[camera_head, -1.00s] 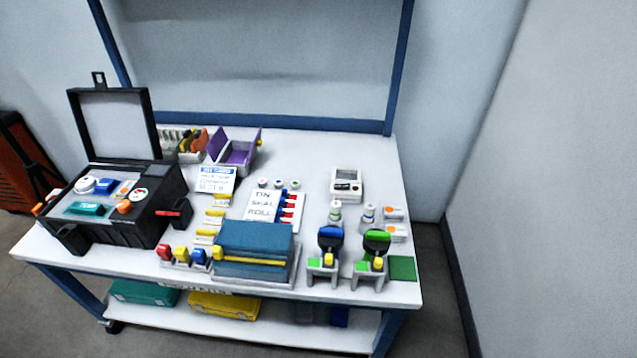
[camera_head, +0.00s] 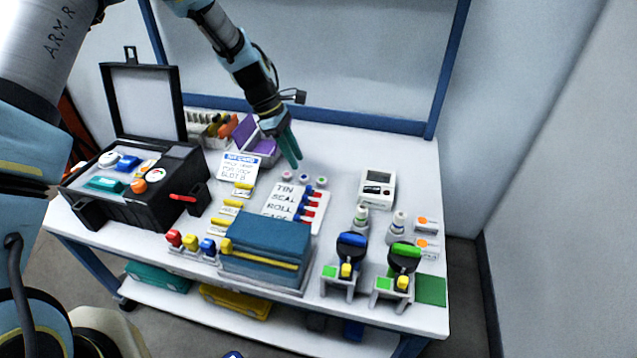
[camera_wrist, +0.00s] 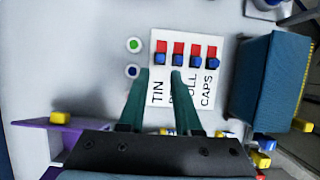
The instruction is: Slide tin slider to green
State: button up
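The white slider board (camera_head: 283,216) lies on the table with rows lettered TIN, SEAL, ROLL and CAPS. The tin slider (camera_head: 313,189) is the row farthest back; in the wrist view its blue knob (camera_wrist: 160,59) sits beside a red patch. No green shows in that row. The other rows also show blue and red. My gripper (camera_head: 291,162) hangs above the table behind the board, open and empty. In the wrist view its teal fingers (camera_wrist: 160,80) are apart, below the tin knob in the picture, and partly hide the lettering.
Three round buttons (camera_head: 304,180) lie just behind the board. The purple box (camera_head: 255,140) stands left of my gripper, and a blue book-like block (camera_head: 265,240) stands in front of the board.

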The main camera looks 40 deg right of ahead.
aim_at(310, 187)
jog(key=x, duration=0.9)
jog(key=shift+a+f+p, duration=0.1)
jog(key=shift+f+p, duration=0.1)
jog(key=shift+p, duration=0.2)
grip_shut()
dwell(0.9)
